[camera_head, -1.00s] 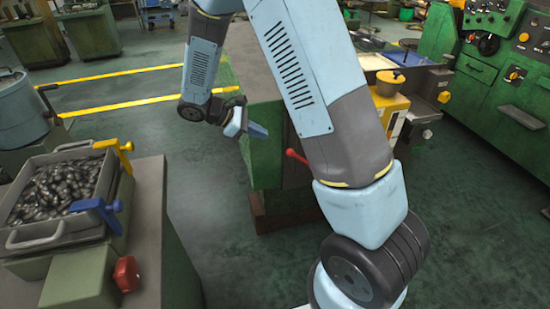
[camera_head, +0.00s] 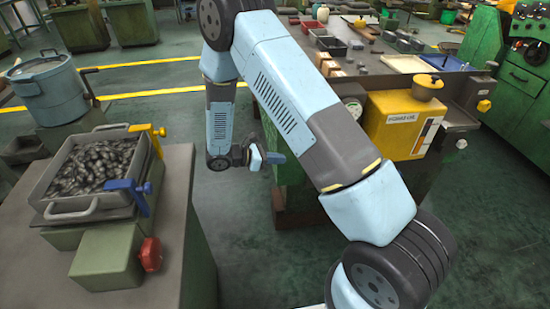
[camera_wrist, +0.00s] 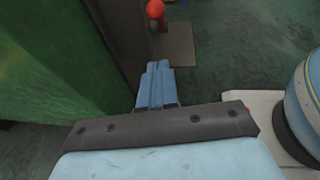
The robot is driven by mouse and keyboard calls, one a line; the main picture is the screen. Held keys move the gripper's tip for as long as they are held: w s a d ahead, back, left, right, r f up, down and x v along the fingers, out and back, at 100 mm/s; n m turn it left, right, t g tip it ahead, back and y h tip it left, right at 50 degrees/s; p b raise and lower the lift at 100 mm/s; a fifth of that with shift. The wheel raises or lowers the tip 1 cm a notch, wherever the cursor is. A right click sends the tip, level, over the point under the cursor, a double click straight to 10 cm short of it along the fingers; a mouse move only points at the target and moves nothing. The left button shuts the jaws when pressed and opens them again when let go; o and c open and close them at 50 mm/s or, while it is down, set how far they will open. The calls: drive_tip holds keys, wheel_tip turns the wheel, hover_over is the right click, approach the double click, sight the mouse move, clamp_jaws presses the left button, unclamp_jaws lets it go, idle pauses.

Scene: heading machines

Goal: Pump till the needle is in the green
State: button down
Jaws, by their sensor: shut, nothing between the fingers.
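A red ball knob (camera_wrist: 155,9) on a dark lever shows at the top edge of the wrist view. It is hidden in the head view, where my arm crosses in front. My gripper (camera_head: 277,158) is beside the green machine; in the wrist view its blue fingers (camera_wrist: 157,66) are together and empty, pointing toward the knob but apart from it. A round white-faced gauge (camera_head: 354,106) is partly visible beside my arm; its needle and green zone are too small to read. A yellow oil tank (camera_head: 400,124) with a label stands right of the gauge.
The green machine's side (camera_wrist: 45,70) stands close left of my fingers. At left, a bench (camera_head: 180,215) carries a tray (camera_head: 62,190) of metal parts, blue and yellow clamps and a red knob (camera_head: 151,254). Open floor (camera_head: 235,230) lies between bench and machine.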

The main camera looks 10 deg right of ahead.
drive_tip(key=w+d, duration=0.1)
drive_tip(key=d, duration=0.9)
drive_tip(key=shift+w+f, duration=0.15)
drive_tip(key=shift+f, duration=0.05)
